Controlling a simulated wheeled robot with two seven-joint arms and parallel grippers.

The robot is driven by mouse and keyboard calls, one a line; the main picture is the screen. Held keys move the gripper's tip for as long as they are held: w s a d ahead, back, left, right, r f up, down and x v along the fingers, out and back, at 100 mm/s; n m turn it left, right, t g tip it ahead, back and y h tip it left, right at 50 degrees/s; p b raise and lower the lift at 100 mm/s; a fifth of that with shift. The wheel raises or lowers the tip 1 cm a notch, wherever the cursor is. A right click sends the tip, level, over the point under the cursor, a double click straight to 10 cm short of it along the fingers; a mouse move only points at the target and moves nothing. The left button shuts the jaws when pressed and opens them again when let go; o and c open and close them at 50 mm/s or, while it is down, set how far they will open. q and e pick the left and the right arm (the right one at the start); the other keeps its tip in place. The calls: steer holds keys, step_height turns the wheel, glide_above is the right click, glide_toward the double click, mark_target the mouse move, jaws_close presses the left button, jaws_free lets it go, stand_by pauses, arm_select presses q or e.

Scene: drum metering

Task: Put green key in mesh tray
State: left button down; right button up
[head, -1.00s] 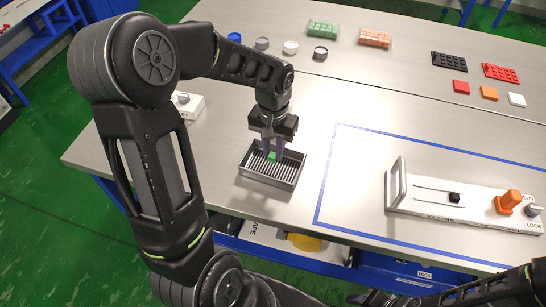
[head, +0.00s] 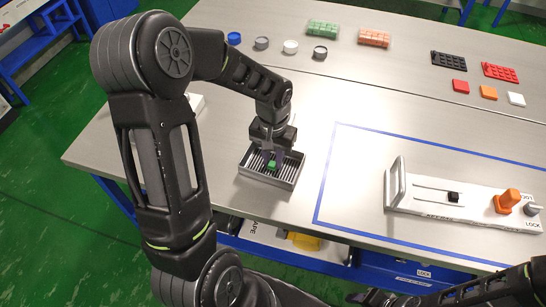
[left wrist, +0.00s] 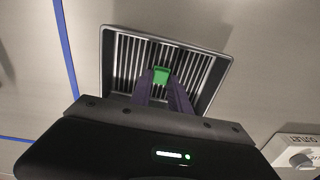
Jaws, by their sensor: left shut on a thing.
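The green key (head: 271,165) is between the fingertips of my left gripper (head: 271,157), inside the outline of the mesh tray. The mesh tray (head: 288,184) is a grey rectangular tray with a slatted bottom, on the table below my left gripper. In the left wrist view the green key (left wrist: 161,76) shows at the fingertips of the left gripper (left wrist: 163,84), over the slats of the mesh tray (left wrist: 227,68). Whether the key touches the slats cannot be told. The right gripper is not clearly visible; only part of my right arm shows at the lower right.
A blue tape line (head: 325,184) runs right of the tray. Beyond it lies a white fixture (head: 432,201) with a handle and an orange knob (head: 507,201). Several caps (head: 262,43), green and orange block trays (head: 322,28) and coloured squares (head: 489,92) stand at the back.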

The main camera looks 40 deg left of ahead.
mark_target(273, 162)
arm_select(q)
steer(key=c, duration=1.2)
jaws_free()
steer(key=shift+c, duration=0.2)
step_height(273, 162, up, 12)
steer(key=shift+r, duration=0.1)
